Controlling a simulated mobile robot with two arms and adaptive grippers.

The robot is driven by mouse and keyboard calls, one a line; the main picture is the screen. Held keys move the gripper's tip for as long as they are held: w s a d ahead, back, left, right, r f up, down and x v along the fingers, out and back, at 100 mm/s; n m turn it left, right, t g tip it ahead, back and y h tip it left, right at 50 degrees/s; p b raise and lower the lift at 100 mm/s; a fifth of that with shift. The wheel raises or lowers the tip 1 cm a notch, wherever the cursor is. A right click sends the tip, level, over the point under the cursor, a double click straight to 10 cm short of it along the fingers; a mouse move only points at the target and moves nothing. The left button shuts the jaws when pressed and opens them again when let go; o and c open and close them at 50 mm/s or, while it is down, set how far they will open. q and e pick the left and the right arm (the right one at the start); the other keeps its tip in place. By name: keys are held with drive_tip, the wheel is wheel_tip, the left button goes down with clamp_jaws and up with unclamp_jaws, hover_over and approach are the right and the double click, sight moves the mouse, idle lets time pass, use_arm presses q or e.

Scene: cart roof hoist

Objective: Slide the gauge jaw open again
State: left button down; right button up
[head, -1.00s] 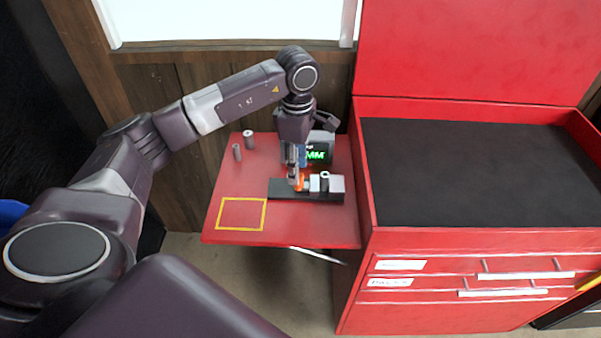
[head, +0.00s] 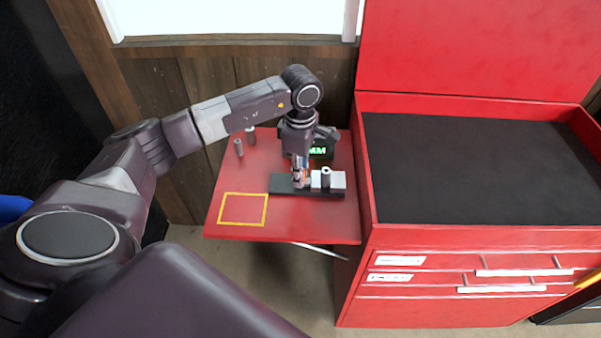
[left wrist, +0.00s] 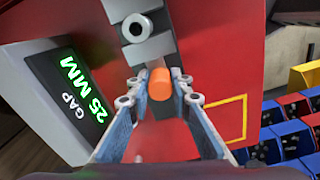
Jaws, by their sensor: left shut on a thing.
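The gauge has a dark base rail (head: 283,187) with pale grey jaw blocks (head: 338,182) at its right. A grey hollow tube (head: 326,176) stands upright between the jaw blocks; it also shows in the left wrist view (left wrist: 131,22). My left gripper (head: 301,181) is down at the gauge, left of the blocks. In the left wrist view its blue-grey fingers (left wrist: 162,92) are on either side of the orange knob (left wrist: 159,84) of the jaw, shut on it. The display (left wrist: 75,90) reads GAP 25 MM. My right gripper is out of view.
The gauge sits on a red side shelf (head: 300,225). Two grey tubes (head: 239,147) stand at its back left. A yellow outlined square (head: 243,209) at front left is empty. A red tool cabinet (head: 480,240) stands close at the right.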

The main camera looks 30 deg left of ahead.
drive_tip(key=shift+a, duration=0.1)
use_arm(q)
drive_tip(key=shift+s+a+f+b, duration=0.1)
drive_tip(key=shift+s+a+b, duration=0.1)
drive_tip(key=shift+a+b, duration=0.35)
drive_tip(key=shift+s+a, duration=0.2)
drive_tip(key=shift+a, duration=0.1)
drive_tip(key=shift+s+a+r, duration=0.1)
drive_tip(key=shift+r, duration=0.1)
drive_tip(key=c, duration=1.7)
unclamp_jaws()
drive_tip(key=shift+c, duration=0.2)
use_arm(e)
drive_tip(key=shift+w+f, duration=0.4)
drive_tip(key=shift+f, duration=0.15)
use_arm(q)
wheel_tip(320, 180, up, 12)
